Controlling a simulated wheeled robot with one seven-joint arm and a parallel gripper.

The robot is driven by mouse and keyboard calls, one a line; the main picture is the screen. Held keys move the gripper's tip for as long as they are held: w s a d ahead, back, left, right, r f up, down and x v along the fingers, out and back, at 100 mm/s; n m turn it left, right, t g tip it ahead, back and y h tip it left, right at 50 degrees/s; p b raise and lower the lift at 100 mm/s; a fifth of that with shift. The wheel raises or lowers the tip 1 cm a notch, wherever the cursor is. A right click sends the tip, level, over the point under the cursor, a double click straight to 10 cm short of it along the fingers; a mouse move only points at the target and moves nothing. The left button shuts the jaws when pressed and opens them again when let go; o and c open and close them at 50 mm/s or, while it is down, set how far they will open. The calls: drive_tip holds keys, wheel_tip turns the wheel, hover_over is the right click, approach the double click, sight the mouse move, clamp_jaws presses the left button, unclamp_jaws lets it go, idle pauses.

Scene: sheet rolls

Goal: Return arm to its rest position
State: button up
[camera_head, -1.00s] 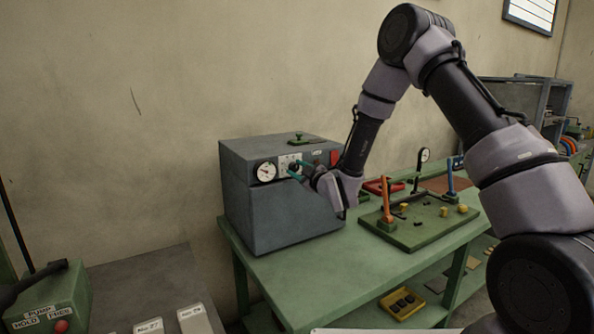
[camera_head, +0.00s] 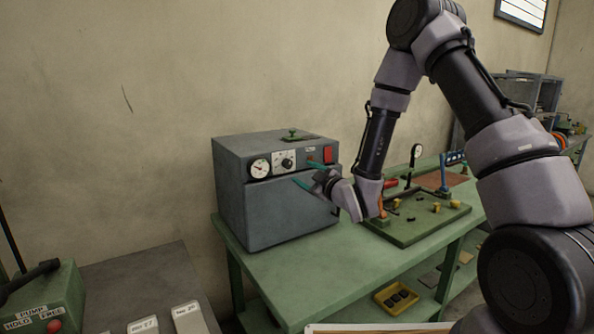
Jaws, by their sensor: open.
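My gripper (camera_head: 306,175) is open and empty, with its teal fingertips just in front of the upper right of the grey box's front. My arm reaches down to it from the upper right. The grey box (camera_head: 270,213) stands on the green bench (camera_head: 300,258) and carries a round white dial (camera_head: 259,168), a dark knob on a white plate (camera_head: 287,161) and a red switch (camera_head: 328,155). The knob is in clear view, apart from the fingers.
A green fixture board (camera_head: 430,222) with clamps and yellow pieces lies right of my wrist. A yellow tray (camera_head: 396,298) sits on the lower shelf. A green pump unit (camera_head: 45,300) is at the lower left. The wall space above the box is clear.

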drive_tip(key=shift+v, duration=1)
drive_tip(key=s+d+r+m+g+h, duration=0.3)
drive_tip(key=d+r+m+h, duration=0.6)
drive_tip(key=d+r, duration=0.7)
drive_tip(key=s+d+r+m+g, duration=0.1)
drive_tip(key=s+d+m, duration=0.1)
drive_tip(key=s, duration=0.6)
drive_tip(key=s+d+r+m+g, duration=0.2)
drive_tip(key=s+d+m, duration=0.1)
drive_tip(key=s, duration=0.5)
drive_tip(key=s+d+r+m+g+y, duration=0.1)
drive_tip(key=s+d+r+m+g, duration=0.1)
drive_tip(key=s+m, duration=0.3)
drive_tip(key=s, duration=0.3)
drive_tip(key=shift+s+d+r, duration=0.25)
